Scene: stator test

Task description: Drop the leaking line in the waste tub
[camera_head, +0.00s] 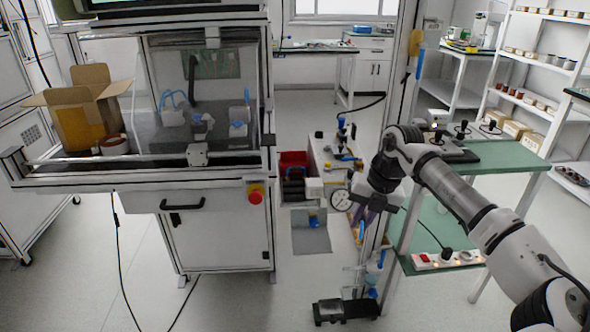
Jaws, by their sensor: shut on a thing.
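My gripper (372,212) points down beside the green-topped bench, at the middle right. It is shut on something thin. A short blue piece (362,230) shows just below and left of the fingers and may be the line; its full shape is too small to tell. Blue tubing (176,99) also shows inside the clear-sided test cabinet at the left. A red open container (293,158) stands on the floor beyond the cabinet, left of my gripper and apart from it. It may be the waste tub; no label is readable.
The test cabinet (150,181) with a red stop button (255,196) stands at the left. A round gauge (341,199) is close left of my gripper. A black-based stand (346,311) is below it. The green bench (505,160) is at the right. Bare floor lies front centre.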

